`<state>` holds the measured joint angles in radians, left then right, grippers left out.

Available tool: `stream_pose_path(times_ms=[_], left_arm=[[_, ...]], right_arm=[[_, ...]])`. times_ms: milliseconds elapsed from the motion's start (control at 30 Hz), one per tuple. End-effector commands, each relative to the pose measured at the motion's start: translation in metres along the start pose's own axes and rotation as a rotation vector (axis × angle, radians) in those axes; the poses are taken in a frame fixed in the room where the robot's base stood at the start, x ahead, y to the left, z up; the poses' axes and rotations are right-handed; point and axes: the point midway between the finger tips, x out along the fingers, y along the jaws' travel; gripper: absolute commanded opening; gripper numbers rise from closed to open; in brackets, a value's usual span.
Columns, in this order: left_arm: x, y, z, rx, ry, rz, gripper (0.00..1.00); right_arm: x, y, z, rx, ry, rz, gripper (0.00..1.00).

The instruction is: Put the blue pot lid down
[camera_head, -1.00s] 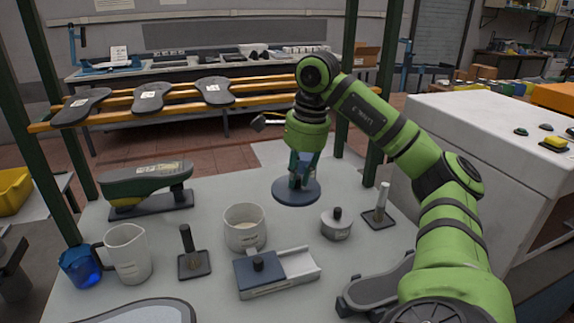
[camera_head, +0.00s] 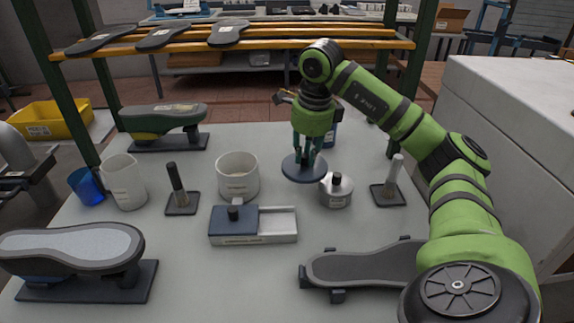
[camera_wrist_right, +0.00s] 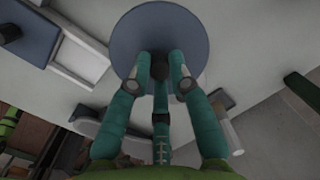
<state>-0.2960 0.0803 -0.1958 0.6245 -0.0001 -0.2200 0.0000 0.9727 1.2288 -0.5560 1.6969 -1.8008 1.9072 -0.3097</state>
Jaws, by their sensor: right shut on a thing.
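The blue pot lid (camera_head: 291,170) is a flat, round disc with a dark knob, at the middle back of the white table. My right gripper (camera_head: 304,158) points down and is shut on its knob. In the right wrist view the lid (camera_wrist_right: 188,30) lies level under the teal fingers (camera_wrist_right: 160,75), which close around the knob. Whether the lid touches the table or hangs just above it I cannot tell. An open white pot (camera_head: 238,185) stands just left of the lid.
A small grey lidded pot (camera_head: 336,198) stands close in front and right of the lid. A post on a base (camera_head: 388,195), a blue-and-white box (camera_head: 253,238), a dark upright handle (camera_head: 181,205) and shoe forms surround it. Bare table (camera_head: 220,285) lies in front.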

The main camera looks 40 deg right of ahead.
Motion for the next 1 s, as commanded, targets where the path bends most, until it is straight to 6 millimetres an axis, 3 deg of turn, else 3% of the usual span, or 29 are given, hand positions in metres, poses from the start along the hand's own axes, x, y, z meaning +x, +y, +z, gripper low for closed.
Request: stream_pose_path(times_ms=[100,333,467,733,1000], left_arm=[[-0.011,-0.002,-0.002,0.0,0.002,-0.003,0.4],[-0.018,-0.002,-0.002,0.001,0.0,-0.002,0.4],[-0.019,-0.001,0.001,0.003,-0.004,-0.001,0.4],[-0.025,0.001,0.004,0.006,-0.01,0.002,0.4],[-0.024,0.002,0.004,0.006,-0.01,0.004,0.4]], right_arm=[[0.018,-0.014,0.023,-0.001,-0.001,0.006,0.0],[0.045,-0.033,0.049,0.0,-0.002,0.002,0.0],[0.053,-0.036,0.052,-0.002,0.002,0.0,0.0],[0.088,-0.032,0.048,-0.002,0.003,0.001,0.0],[0.091,-0.032,0.048,-0.002,0.0,0.0,0.0]])
